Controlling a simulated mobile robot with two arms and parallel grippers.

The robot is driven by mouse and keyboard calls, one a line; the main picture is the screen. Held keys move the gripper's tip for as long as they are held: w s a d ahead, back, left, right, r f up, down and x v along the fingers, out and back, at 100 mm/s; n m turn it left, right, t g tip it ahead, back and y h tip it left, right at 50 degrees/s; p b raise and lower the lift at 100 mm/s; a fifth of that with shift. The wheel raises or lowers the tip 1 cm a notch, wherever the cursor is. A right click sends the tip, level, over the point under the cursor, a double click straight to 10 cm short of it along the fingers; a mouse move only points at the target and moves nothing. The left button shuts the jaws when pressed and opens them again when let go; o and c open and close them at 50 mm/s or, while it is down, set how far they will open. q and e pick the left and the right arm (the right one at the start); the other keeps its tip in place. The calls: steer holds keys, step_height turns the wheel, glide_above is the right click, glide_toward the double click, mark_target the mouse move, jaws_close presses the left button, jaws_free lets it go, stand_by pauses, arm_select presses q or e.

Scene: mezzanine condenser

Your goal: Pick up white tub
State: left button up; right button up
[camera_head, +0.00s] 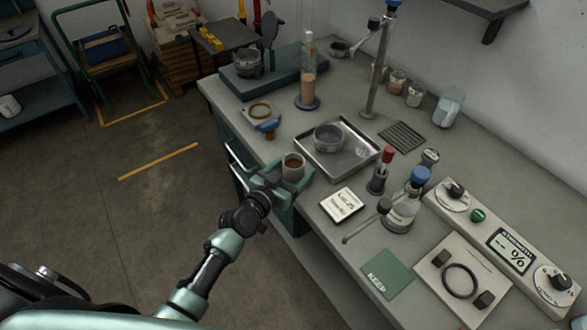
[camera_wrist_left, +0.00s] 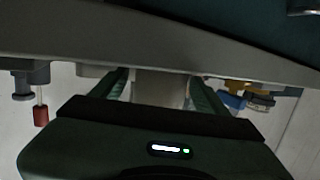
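The white tub (camera_head: 293,160), pale and round with reddish-brown contents, is at the bench's front edge, left of the metal tray. My left gripper (camera_head: 289,174) has its green fingers on both sides of it. In the left wrist view the pale tub wall (camera_wrist_left: 158,88) fills the gap between the fingers, which look pressed against it. The tub looks upright. I cannot tell whether its base touches the bench. My right gripper is not in view.
The metal tray (camera_head: 309,161) with a grey dish (camera_head: 328,137) lies just right of the tub. A red-topped bottle (camera_head: 380,174) and blue-capped flask (camera_head: 404,210) stand farther right. Open floor is left of the bench.

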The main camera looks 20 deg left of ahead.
arm_select(q)
steer(key=c, duration=1)
steer(key=shift+c, duration=1.4)
steer(key=shift+r, duration=0.1)
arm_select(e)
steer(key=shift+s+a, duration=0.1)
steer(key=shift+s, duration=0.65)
arm_select(q)
steer(key=shift+r, duration=0.1)
